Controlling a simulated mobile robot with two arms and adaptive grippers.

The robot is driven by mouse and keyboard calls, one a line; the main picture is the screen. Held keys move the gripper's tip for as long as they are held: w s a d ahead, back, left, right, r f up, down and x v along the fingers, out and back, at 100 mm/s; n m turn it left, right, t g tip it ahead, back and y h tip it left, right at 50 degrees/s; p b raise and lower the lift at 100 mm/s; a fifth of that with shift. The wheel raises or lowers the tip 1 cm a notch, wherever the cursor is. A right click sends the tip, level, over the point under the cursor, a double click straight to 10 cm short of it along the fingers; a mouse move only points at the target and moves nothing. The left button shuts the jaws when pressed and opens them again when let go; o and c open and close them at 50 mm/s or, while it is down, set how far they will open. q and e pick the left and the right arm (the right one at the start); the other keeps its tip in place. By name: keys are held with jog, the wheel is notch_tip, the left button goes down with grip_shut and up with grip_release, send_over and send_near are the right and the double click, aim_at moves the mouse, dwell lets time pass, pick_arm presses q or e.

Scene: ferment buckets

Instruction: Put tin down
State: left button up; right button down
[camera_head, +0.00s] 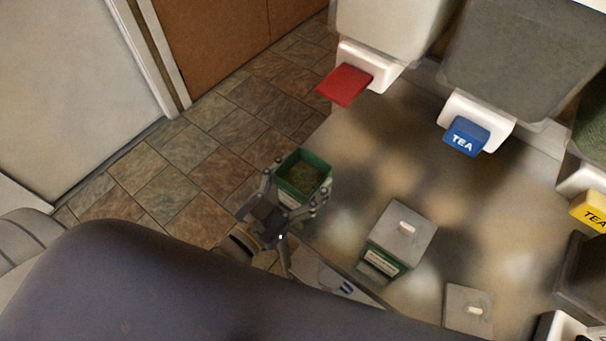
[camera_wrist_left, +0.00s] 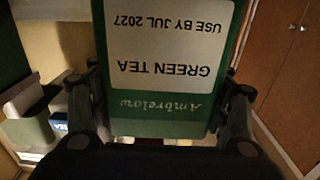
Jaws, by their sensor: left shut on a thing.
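A green tin (camera_head: 303,176), open at the top with dark green contents, is in my left gripper (camera_head: 291,203) at the counter's left edge. The fingers are shut on its sides. In the left wrist view the tin's label (camera_wrist_left: 170,50) reads "GREEN TEA" upside down, with the tin between both fingers (camera_wrist_left: 160,110). I cannot tell whether its base touches the counter (camera_head: 335,230). A second green tin (camera_head: 383,262) with a grey lid (camera_head: 403,228) stands on the counter to the right. My right gripper is not in view.
A loose grey lid (camera_head: 467,309) lies at the front. A dark container (camera_head: 583,275) stands at the right edge. The mid-counter is clear.

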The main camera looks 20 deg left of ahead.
pick_arm(q)
jog(key=o, duration=1.2)
jog(key=shift+f, duration=0.1)
jog(key=shift+o, duration=0.2)
jog(key=shift+r, duration=0.2)
jog(key=shift+s+f, duration=0.15)
jog(key=shift+s, duration=0.05)
jog(key=b+v, duration=0.2)
jog(key=v, duration=0.9)
jog(key=shift+s+a, duration=0.15)
jog(key=shift+s, duration=0.1)
